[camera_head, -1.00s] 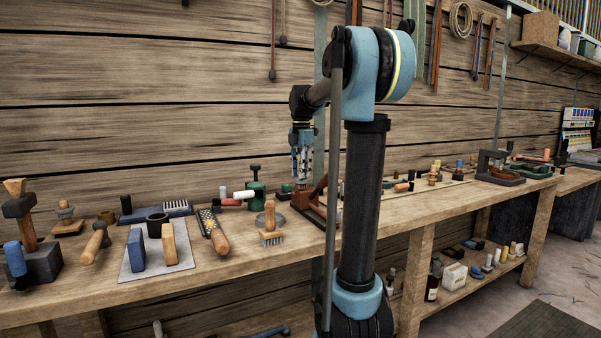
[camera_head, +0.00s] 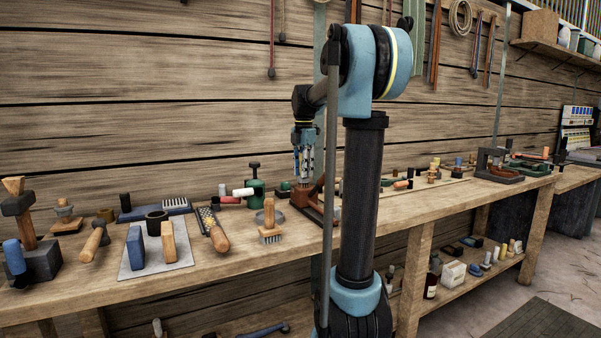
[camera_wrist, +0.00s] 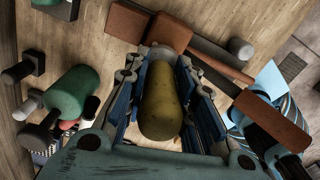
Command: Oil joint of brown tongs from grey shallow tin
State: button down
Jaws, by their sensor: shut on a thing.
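My gripper (camera_head: 303,178) is above the back of the bench. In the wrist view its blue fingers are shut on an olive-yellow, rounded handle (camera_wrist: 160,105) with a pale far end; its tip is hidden. Reddish-brown pieces (camera_wrist: 168,30) lie just beyond the handle, and a long brown piece (camera_wrist: 270,120) lies at right; I cannot tell which belong to the brown tongs. In the head view a brown stand (camera_head: 310,210) is below my gripper, partly hidden by my arm. A grey shallow tin (camera_head: 281,217) sits left of it, behind an upright brush.
The wooden-handled brush (camera_head: 269,222) stands in front of the tin. A green bottle (camera_head: 256,188) and red and white rollers (camera_head: 232,199) are to the left. A rasp (camera_head: 213,228) and a grey mat (camera_head: 135,265) with blocks lie farther left. The bench's front strip is clear.

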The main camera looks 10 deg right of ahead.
jog(key=shift+w+d+r, duration=0.1)
jog(key=shift+w+d, duration=0.2)
jog(key=shift+d, duration=0.55)
jog(key=shift+w+d, duration=0.25)
jog(key=shift+d, duration=0.6)
jog(key=shift+a, duration=0.1)
jog(key=shift+s+a, duration=0.25)
jog(key=shift+a, duration=0.45)
jog(key=shift+s+a, duration=0.3)
jog(key=shift+a, duration=0.45)
jog(key=shift+s+a, duration=0.25)
jog(key=shift+a, duration=0.45)
jog(key=shift+w+d, duration=0.25)
jog(key=shift+d, duration=0.5)
jog(key=shift+w+d, duration=0.3)
jog(key=shift+d, duration=0.4)
jog(key=shift+w+d, duration=0.25)
jog(key=shift+d, duration=0.5)
jog(key=shift+a, duration=0.1)
jog(key=shift+s+a, duration=0.25)
jog(key=shift+a, duration=0.45)
jog(key=shift+s+a, duration=0.3)
jog(key=shift+a, duration=0.4)
jog(key=shift+s+a, duration=0.25)
jog(key=shift+a, duration=0.45)
